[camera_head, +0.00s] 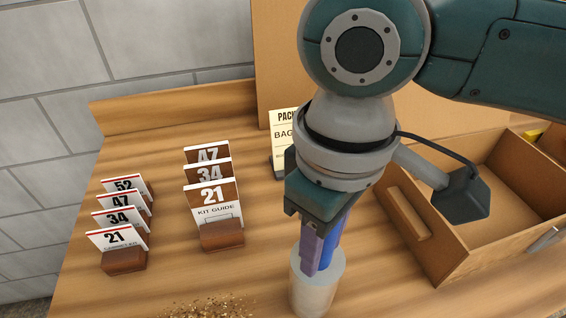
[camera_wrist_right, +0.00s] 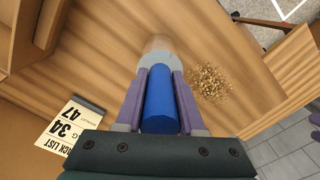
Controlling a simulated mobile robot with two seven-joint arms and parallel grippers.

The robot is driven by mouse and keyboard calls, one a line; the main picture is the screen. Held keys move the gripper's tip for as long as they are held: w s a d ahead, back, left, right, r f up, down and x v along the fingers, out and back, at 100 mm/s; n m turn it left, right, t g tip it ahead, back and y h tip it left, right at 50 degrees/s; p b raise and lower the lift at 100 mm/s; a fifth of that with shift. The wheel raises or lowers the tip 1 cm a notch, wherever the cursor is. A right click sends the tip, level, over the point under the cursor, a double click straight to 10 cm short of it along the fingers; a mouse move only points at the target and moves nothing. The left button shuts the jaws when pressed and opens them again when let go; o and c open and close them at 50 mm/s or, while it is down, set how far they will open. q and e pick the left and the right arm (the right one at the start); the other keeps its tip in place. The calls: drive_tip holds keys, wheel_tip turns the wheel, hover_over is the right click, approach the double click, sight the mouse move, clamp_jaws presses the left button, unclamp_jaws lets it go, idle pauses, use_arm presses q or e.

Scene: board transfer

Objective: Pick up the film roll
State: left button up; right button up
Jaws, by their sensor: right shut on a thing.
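The film roll (camera_head: 317,287) is a pale, translucent cylinder with a blue handle, standing roughly upright at the front of the table. My right gripper (camera_head: 318,258) comes down on it from above and is shut on its blue handle. In the right wrist view the blue handle (camera_wrist_right: 160,102) lies between the two purple fingers of the right gripper (camera_wrist_right: 159,72), with the pale film beyond the fingertips. I cannot tell whether the roll's lower end touches the table. My left gripper is not in view.
An open cardboard box (camera_head: 440,262) stands at the right. Numbered cards in wooden stands (camera_head: 222,236) form two rows at the left. A packing card (camera_head: 282,125) stands behind my arm. Brown crumbs (camera_head: 207,309) lie at the front edge, near the roll.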

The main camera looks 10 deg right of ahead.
clamp_jaws()
idle(0.8)
